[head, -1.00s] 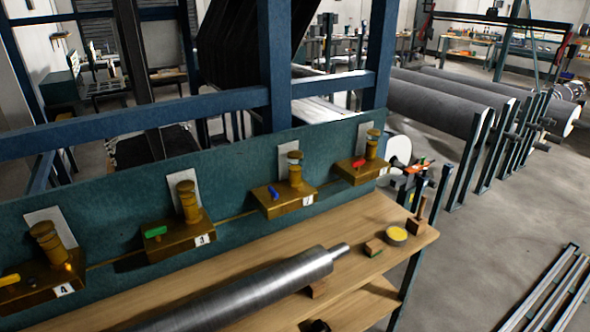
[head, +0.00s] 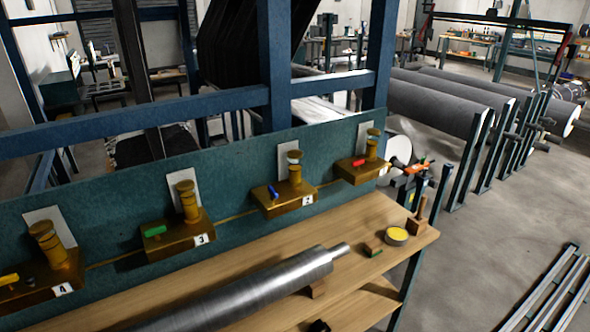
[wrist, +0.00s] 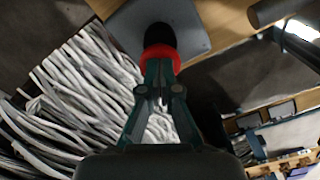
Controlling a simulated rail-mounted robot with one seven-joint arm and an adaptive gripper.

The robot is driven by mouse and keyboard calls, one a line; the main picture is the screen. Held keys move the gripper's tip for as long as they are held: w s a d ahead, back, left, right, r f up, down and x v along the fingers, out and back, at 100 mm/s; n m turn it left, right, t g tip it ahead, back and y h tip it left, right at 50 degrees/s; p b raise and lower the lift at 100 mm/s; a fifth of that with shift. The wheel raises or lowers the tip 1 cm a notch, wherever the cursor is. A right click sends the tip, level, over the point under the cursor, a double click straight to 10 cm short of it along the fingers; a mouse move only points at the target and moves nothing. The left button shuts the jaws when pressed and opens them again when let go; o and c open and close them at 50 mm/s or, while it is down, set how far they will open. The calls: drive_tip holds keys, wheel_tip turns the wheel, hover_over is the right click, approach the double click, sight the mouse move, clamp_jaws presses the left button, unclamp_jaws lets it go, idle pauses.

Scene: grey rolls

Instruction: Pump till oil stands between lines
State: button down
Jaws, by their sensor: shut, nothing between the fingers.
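Brass oil pumps are fixed in a row on a green panel in the head view. The far right one (head: 362,167) has a red lever, pump 2 (head: 288,194) a blue lever, pump 3 (head: 178,233) a green lever, and pump 4 (head: 42,281) a yellow lever. Each has a ribbed upright body; glassy bands show on the two right ones. Oil levels and lines are too small to read. In the wrist view my gripper (wrist: 161,80) is shut and empty, its fingertips just at a red collar (wrist: 160,54) under a black round part (wrist: 157,35). I cannot tell whether they touch.
A wooden bench (head: 400,218) stands below the panel, bearing a steel roller (head: 250,290), a yellow-topped tin (head: 396,236) and small blocks. A blue frame (head: 150,133) crosses behind. Grey strands (wrist: 85,85) lie left in the wrist view.

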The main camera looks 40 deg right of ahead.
drive_tip(key=shift+f+b, duration=0.3)
drive_tip(key=shift+f, duration=1.35)
drive_tip(key=shift+r, duration=0.15)
drive_tip(key=shift+r+p, duration=2.05)
drive_tip(key=shift+r, duration=2.1)
drive_tip(key=shift+f, duration=0.1)
